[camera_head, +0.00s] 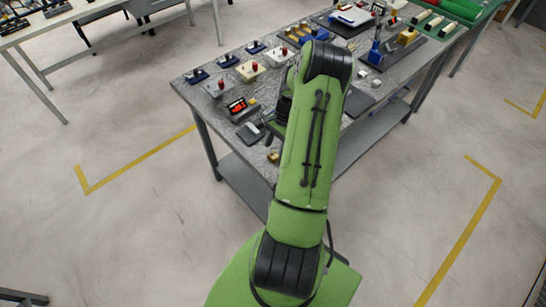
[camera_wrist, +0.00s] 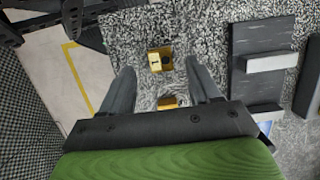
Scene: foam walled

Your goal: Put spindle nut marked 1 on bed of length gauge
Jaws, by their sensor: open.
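A brass-yellow block with a pale label reading 1 and a dark round hole, the spindle nut (camera_wrist: 154,61), lies on the speckled table top in the wrist view. My gripper (camera_wrist: 159,69) is open, with one finger on each side of the nut in the picture; I cannot tell how far above it the fingertips are. A dark plate with a pale grey bar (camera_wrist: 270,63) lies right of the gripper; I cannot tell whether it is the length gauge. In the head view a device with a red display (camera_head: 238,106) stands on the table, and my arm hides much around the gripper.
A second yellow piece (camera_wrist: 167,102) shows between the fingers, nearer the palm. Another dark plate (camera_wrist: 309,75) is at the right edge.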

